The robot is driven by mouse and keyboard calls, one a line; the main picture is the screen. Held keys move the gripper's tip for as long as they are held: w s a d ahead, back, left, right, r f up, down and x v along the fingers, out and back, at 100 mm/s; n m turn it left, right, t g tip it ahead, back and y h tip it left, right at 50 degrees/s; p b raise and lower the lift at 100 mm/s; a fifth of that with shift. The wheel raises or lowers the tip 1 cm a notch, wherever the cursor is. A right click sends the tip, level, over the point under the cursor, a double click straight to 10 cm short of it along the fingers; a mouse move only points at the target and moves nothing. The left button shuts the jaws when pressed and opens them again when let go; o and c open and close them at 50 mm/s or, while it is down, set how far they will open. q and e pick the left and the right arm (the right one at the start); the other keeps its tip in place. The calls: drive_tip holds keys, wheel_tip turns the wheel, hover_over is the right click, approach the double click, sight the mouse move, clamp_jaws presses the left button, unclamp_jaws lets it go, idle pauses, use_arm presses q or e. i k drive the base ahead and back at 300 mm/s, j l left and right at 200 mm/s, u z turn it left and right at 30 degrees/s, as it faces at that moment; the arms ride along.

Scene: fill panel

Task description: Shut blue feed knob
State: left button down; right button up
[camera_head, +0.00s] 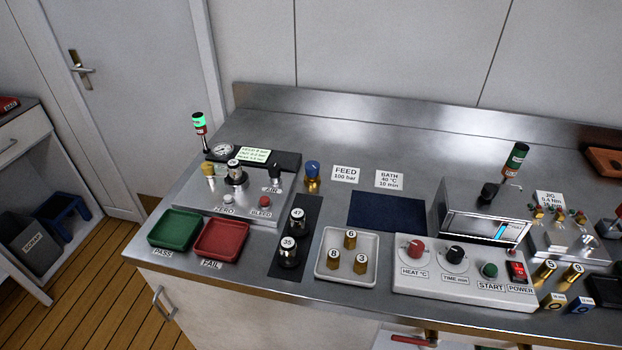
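The blue feed knob (312,168) sits on top of a brass valve body (312,184), right of the metal fill panel (225,198) on the steel bench. A white FEED 100 bar label (345,174) lies just right of it. The knob stands upright with nothing touching it. Its turn position is too small to tell. Neither of my grippers shows in the head view.
A green PASS tray (175,230) and a red FAIL tray (221,239) lie at the front left. Black fittings (289,251) and a white tray (347,281) with brass pieces stand in front of the knob. A dark blue mat (386,211) lies bare.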

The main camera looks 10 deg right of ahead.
sight(312, 166)
drive_tip(key=k+l+u, duration=0.1)
drive_tip(key=l+u, duration=0.2)
drive_tip(key=u, duration=0.15)
drive_tip(key=k+l+u, duration=0.15)
drive_tip(key=l+u, duration=0.25)
drive_tip(key=j, duration=0.1)
